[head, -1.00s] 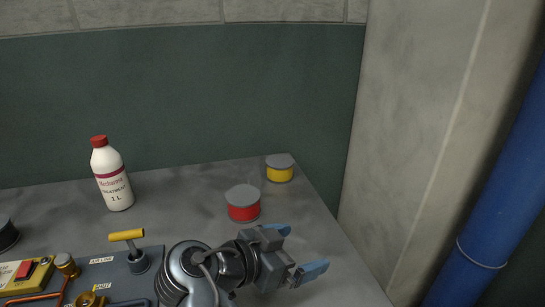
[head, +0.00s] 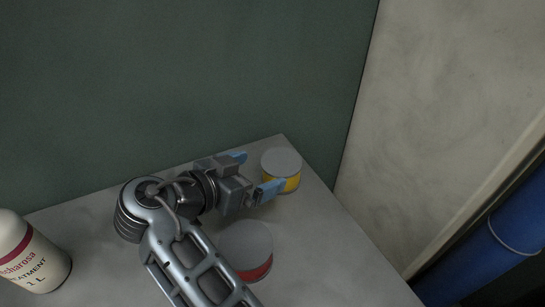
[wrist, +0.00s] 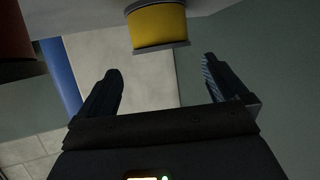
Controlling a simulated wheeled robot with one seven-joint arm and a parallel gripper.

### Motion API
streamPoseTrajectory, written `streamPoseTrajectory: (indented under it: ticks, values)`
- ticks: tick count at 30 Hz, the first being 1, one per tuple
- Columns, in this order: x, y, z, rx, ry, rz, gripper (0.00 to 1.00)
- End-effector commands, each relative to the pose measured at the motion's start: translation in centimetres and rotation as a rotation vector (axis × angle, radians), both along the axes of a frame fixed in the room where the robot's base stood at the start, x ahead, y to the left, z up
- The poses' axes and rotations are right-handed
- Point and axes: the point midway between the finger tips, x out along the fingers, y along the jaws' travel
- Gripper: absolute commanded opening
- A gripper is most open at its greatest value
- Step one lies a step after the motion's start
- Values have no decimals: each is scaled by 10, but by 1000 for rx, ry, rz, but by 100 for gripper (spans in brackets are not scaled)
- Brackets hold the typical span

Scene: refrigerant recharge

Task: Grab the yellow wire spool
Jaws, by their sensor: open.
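The yellow wire spool (head: 291,184) has a grey top and stands upright near the table's back right corner. In the wrist view the yellow spool (wrist: 158,27) is at the top, beyond and between the fingertips. My gripper (head: 255,172) is open and empty, its blue-tipped fingers pointing right toward the spool. In the head view the nearer finger overlaps the spool's lower left edge; I cannot tell whether it touches. In the wrist view my gripper (wrist: 160,82) shows a gap between its fingers and the spool.
A red spool (head: 246,250) with a grey top stands close by, partly behind my arm. A white bottle (head: 32,258) stands at the left. The table (head: 335,265) ends just right of the yellow spool. The green wall (head: 200,80) is behind.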

Motion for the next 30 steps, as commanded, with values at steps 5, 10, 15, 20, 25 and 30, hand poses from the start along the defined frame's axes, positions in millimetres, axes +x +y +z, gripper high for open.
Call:
streamPoseTrajectory:
  ticks: [5, 10, 15, 20, 25, 30]
  values:
    - [11, -12, -6, -1, 2, -2, 100]
    - [21, -22, -13, -1, 2, -2, 100]
    - [36, -37, -26, -2, 3, -3, 100]
    - [47, -48, -33, -1, 1, -1, 100]
    - [48, -49, -35, 0, 0, -1, 100]
    - [48, -49, -35, 0, 0, -1, 93]
